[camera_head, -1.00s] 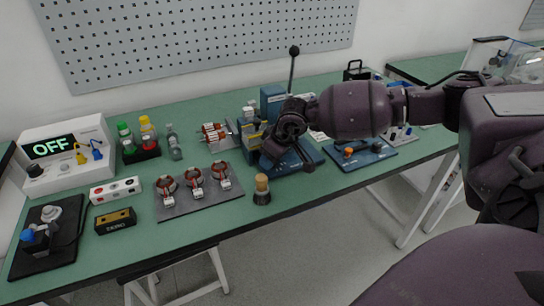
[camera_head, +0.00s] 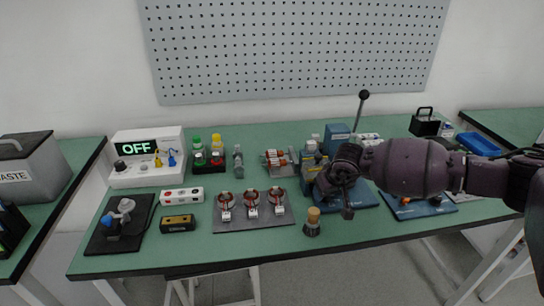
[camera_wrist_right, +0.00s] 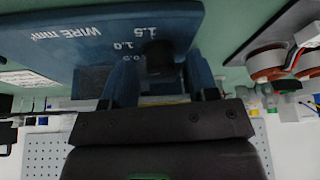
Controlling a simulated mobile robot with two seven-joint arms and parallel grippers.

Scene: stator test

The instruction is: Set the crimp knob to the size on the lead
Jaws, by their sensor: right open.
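The blue crimp press (camera_head: 336,138) stands on a blue base plate (camera_head: 362,199) right of the bench's middle, its black-knobbed lever raised. In the right wrist view the plate (camera_wrist_right: 90,40) reads "WIRE mm²" with 0.5, 1.0 and 1.5, upside down. A dark round knob (camera_wrist_right: 165,58) sits beside these numbers; its pointer is not readable. My right gripper (camera_head: 347,210) is over the plate. Its open fingers (camera_wrist_right: 163,84) show on either side of the knob; contact cannot be told. Three copper stators (camera_head: 251,203) with white lead tags lie on a grey mat; the tags are unreadable here.
A brown-topped dark bottle (camera_head: 312,223) stands just left of the right gripper, near the front edge. A motor part (camera_head: 275,158) lies left of the press. A second blue plate (camera_head: 418,206) is to the right. A white "OFF" unit (camera_head: 148,157) stands far left.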

